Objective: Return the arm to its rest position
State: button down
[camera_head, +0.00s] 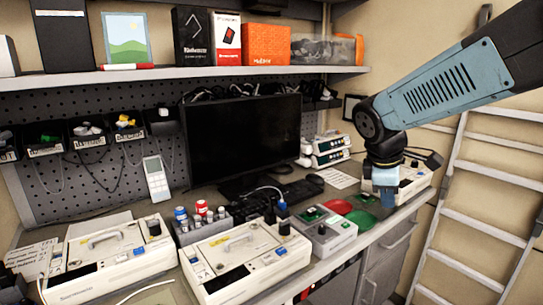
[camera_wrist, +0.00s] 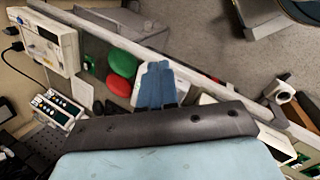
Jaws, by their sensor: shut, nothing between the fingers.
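My arm (camera_head: 445,85) reaches in from the upper right of the head view, over the right part of the workbench. My gripper (camera_head: 384,198) hangs down from it above the bench near the front edge. In the wrist view the blue fingers of my gripper (camera_wrist: 160,68) lie together, with nothing between them. In the head view a white pump unit (camera_head: 415,180) stands just behind and right of the gripper and is partly hidden by it. A red pad (camera_head: 336,206) and a green pad (camera_head: 362,219) lie to the left of and below the gripper in the picture.
Two larger white pumps (camera_head: 245,265) (camera_head: 110,262) stand at the front left. A grey box with a green screen (camera_head: 322,236) is beside them. A monitor (camera_head: 243,135) stands behind. A ladder (camera_head: 485,215) leans at the right. Floor (camera_wrist: 215,60) shows beyond the bench edge.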

jog(key=s+a+r+m+t+y, duration=0.2)
jog(key=s+r+m+t+y, duration=0.1)
jog(key=s+m, duration=0.8)
jog(key=shift+s+a+r+m+y, duration=0.25)
jog(key=shift+r+m, duration=0.2)
jog(key=shift+m, duration=0.45)
